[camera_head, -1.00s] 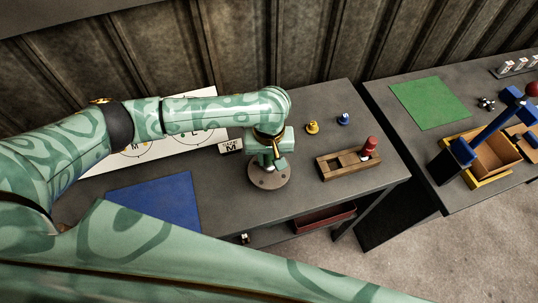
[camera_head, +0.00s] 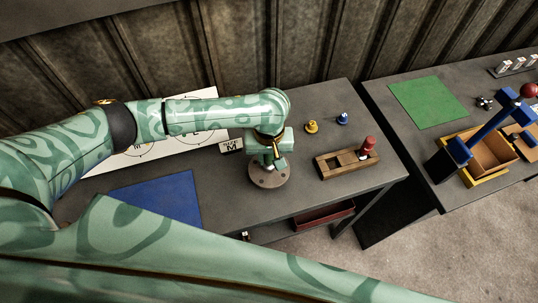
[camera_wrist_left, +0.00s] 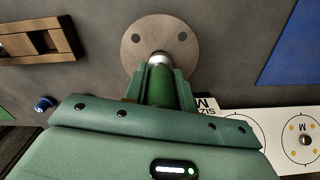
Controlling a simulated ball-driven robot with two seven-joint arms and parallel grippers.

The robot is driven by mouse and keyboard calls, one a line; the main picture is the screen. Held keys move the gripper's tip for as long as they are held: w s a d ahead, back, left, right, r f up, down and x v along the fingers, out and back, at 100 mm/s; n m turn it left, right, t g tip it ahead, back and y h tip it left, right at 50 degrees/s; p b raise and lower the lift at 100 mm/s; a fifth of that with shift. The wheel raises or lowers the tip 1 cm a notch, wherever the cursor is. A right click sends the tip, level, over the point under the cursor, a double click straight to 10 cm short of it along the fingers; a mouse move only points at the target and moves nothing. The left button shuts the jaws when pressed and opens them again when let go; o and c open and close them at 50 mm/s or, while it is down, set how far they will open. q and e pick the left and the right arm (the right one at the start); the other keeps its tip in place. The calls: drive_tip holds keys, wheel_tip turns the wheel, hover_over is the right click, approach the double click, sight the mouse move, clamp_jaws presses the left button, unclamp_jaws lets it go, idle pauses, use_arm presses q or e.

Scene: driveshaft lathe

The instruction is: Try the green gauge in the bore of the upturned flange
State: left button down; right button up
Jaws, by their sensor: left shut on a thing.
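The upturned flange (camera_head: 268,179) is a round brown-grey disc lying on the near table, with bolt holes near its rim; it also shows in the left wrist view (camera_wrist_left: 135,52). My left gripper (camera_head: 268,158) is directly over it, pointing down. In the left wrist view its fingers (camera_wrist_left: 160,88) are shut on the green gauge (camera_wrist_left: 160,90). The gauge's silver end (camera_wrist_left: 160,58) points at the middle of the flange. The bore is hidden behind this end, so I cannot tell whether the tip is inside. My right gripper is not in view.
A wooden rack (camera_head: 335,168) with a red gauge (camera_head: 368,145) stands to the right. A yellow gauge (camera_head: 311,127) and a blue one (camera_head: 343,119) stand behind it. A blue mat (camera_head: 165,200) lies left. The second table holds a green mat (camera_head: 428,102) and a yellow-edged crate (camera_head: 492,178).

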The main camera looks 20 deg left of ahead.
use_arm(q)
drive_tip(key=shift+f, duration=0.85)
idle(0.6)
drive_tip(key=shift+r, duration=0.1)
idle(0.6)
drive_tip(key=shift+r+p, duration=2.95)
drive_tip(key=shift+p, duration=1.3)
